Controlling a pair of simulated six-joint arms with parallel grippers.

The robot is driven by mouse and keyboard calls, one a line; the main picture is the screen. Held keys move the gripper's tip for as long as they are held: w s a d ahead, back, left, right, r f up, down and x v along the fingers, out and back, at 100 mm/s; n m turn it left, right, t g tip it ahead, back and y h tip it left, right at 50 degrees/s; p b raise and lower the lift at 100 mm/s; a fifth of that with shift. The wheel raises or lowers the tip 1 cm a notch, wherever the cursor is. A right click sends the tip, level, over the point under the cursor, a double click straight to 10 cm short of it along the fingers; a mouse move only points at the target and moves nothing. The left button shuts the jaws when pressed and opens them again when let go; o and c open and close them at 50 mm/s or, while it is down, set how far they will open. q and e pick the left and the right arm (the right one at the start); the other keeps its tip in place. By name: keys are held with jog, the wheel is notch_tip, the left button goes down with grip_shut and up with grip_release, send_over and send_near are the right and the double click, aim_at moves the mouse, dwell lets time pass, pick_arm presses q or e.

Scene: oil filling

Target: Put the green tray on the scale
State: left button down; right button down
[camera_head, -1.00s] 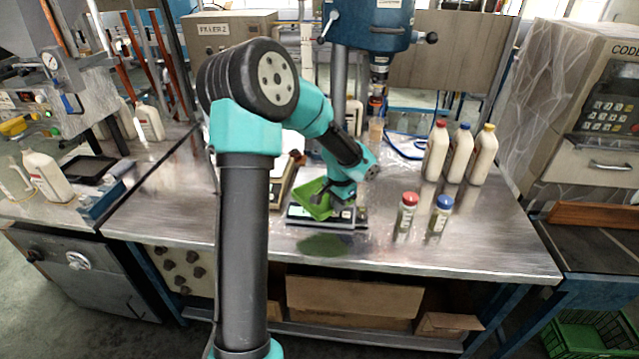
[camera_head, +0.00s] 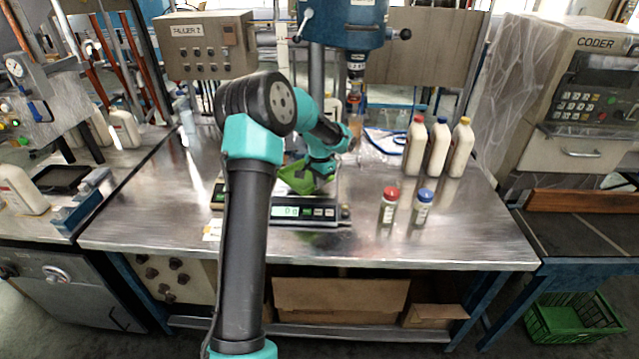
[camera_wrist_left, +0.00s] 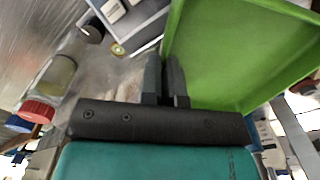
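The green tray (camera_head: 295,178) is tilted in the head view, over the area of the scale's pan. I cannot tell whether it touches the scale. The scale (camera_head: 288,224) stands on the metal table with its lit display facing me. My left gripper (camera_head: 322,183) is at the tray's right side. In the left wrist view, the gripper's two dark fingers (camera_wrist_left: 166,82) are close together with the edge of the green tray (camera_wrist_left: 235,50) between them. My arm hides part of the scale's left side. My right gripper is in neither view.
A red-capped jar (camera_head: 388,207) and a blue-capped jar (camera_head: 422,208) stand right of the scale. Several white bottles (camera_head: 437,150) stand behind them. A blue drill-like machine (camera_head: 345,25) hangs behind the scale. The table's front right is clear.

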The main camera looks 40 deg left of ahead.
pick_arm(q)
jog(key=w+a, duration=0.3)
jog(key=shift+f, duration=0.15)
jog(key=shift+s, duration=0.1)
jog(key=shift+f, duration=1.75)
jog(key=shift+f, duration=0.15)
jog(key=c, duration=1.3)
grip_release()
jog(key=shift+d, duration=0.1)
jog(key=shift+c, duration=0.2)
notch_tip(320, 180, up, 12)
